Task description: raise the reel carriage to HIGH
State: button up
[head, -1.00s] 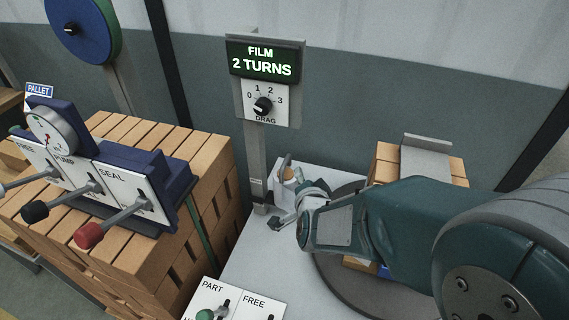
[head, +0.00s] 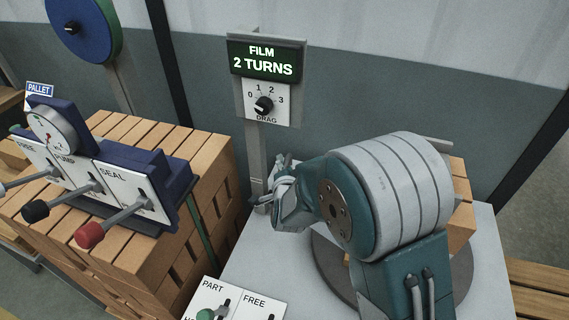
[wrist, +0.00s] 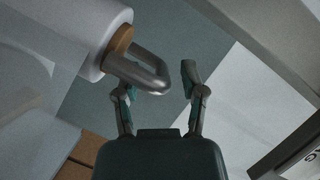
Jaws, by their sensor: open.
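In the wrist view, the reel carriage shows as a white film roll (wrist: 70,35) with an orange-brown core (wrist: 118,42) and a grey metal loop handle (wrist: 150,66). My gripper (wrist: 158,84) is open, one finger either side of the picture's middle. The handle's end reaches into the gap between the fingertips, overlapping the left finger; I cannot tell whether they touch. In the head view, my gripper (head: 282,190) is beside the grey post (head: 256,160), and my arm hides most of the reel. No HIGH mark is readable.
A display reading FILM 2 TURNS (head: 265,62) sits above a DRAG dial (head: 264,104) on the post. A PART/FREE panel (head: 235,300) is at the bottom. More bricks (head: 462,210) stand behind my arm.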

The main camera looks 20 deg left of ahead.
jog(key=shift+w+a, duration=0.1)
jog(key=shift+w, duration=0.45)
grip_shut()
notch_tip(320, 180, up, 12)
jog(key=shift+f, duration=0.2)
grip_release()
jog(key=shift+f, duration=0.2)
dwell(0.3)
